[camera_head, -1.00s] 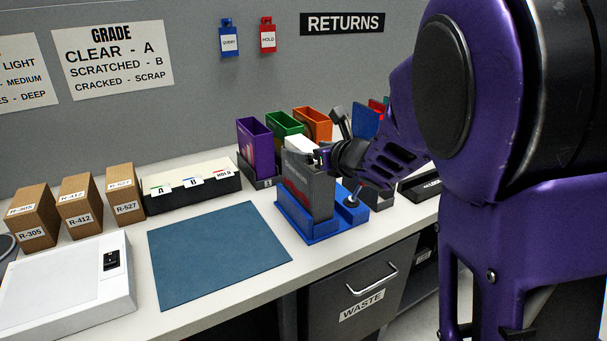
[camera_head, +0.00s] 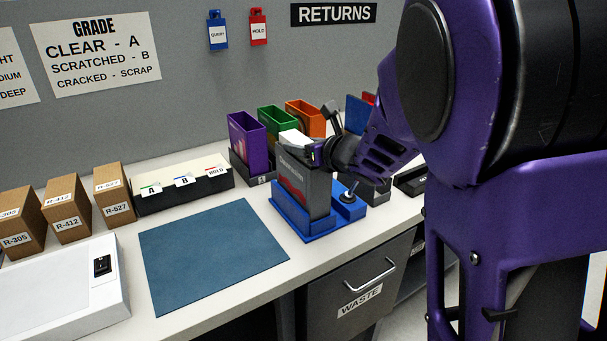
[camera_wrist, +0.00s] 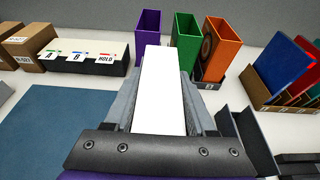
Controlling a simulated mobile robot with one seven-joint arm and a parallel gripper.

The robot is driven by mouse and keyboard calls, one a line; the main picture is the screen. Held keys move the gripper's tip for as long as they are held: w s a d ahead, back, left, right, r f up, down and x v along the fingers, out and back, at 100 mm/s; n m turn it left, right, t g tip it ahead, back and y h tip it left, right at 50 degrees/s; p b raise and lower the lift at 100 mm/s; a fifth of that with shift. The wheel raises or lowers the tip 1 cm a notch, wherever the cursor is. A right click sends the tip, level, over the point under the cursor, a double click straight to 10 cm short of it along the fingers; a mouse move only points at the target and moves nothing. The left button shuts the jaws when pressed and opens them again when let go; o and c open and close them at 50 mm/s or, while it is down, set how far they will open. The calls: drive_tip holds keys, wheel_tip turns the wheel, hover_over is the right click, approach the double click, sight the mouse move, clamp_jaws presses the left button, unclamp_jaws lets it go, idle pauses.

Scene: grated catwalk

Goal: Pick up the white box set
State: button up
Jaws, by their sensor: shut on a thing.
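The white box set (camera_head: 294,137) stands upright in a blue stand (camera_head: 318,226) on the counter. Its top is white and its near side is dark grey with print and a red patch. My gripper (camera_head: 316,152) is at its upper part, reaching in from the right. In the wrist view the white top (camera_wrist: 160,90) lies between my grey jaws (camera_wrist: 159,125), which are shut on it. The box's lower end is hidden inside the stand; I cannot tell whether it is raised at all.
Purple (camera_head: 246,143), green (camera_head: 276,127) and orange (camera_head: 304,116) open cases stand close behind. A black card box (camera_head: 185,190) and brown boxes (camera_head: 66,218) are to the left. A blue mat (camera_head: 212,255) lies clear in front. A waste drawer (camera_head: 362,285) is below the counter edge.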

clamp_jaws()
